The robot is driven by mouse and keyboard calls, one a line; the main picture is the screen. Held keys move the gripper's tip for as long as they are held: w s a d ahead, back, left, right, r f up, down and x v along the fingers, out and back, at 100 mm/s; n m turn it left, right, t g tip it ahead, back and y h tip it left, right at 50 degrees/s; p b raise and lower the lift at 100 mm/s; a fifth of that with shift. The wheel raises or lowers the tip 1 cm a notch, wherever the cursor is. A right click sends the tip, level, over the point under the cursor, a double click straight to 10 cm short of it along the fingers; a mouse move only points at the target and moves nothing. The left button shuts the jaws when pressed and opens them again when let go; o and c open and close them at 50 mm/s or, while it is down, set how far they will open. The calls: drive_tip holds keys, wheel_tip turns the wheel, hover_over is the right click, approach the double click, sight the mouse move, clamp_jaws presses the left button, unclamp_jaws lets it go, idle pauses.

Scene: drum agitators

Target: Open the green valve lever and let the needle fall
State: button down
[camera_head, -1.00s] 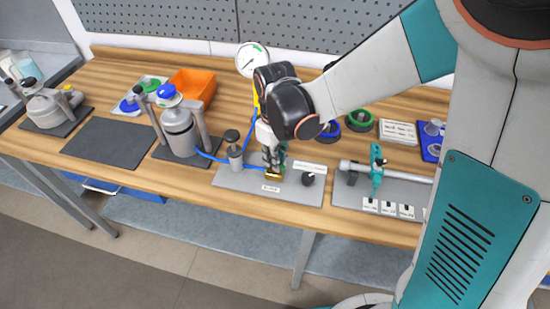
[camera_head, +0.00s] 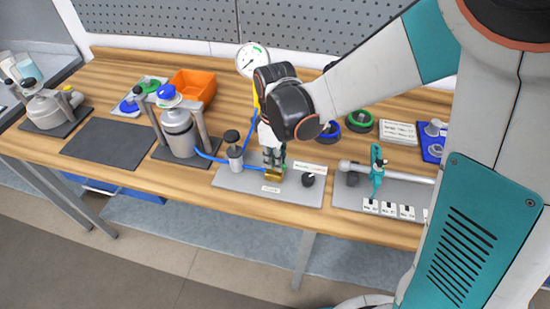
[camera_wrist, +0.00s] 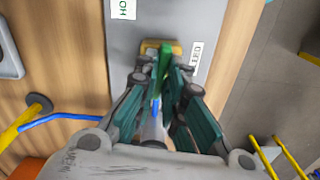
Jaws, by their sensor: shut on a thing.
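The green valve lever (camera_wrist: 165,60) stands up from a brass valve body (camera_wrist: 150,47) in the wrist view. My gripper (camera_wrist: 164,77) is shut on the lever, with a dark teal finger on each side of it. In the head view my gripper (camera_head: 272,158) points down at the brass valve (camera_head: 275,173) on a grey plate (camera_head: 300,195). The lever is mostly hidden there behind my fingers. The round white gauge (camera_head: 252,60) stands behind the plate. Its dark needle is small, and its exact reading cannot be told.
A blue hose (camera_head: 208,155) runs from a grey vessel (camera_head: 180,130) to the plate. A black knob (camera_head: 308,179) sits right of the valve. A teal clamp (camera_head: 377,170) stands further right. An orange bin (camera_head: 193,86) is at the back left.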

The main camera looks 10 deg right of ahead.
drive_tip(key=c, duration=1.7)
unclamp_jaws()
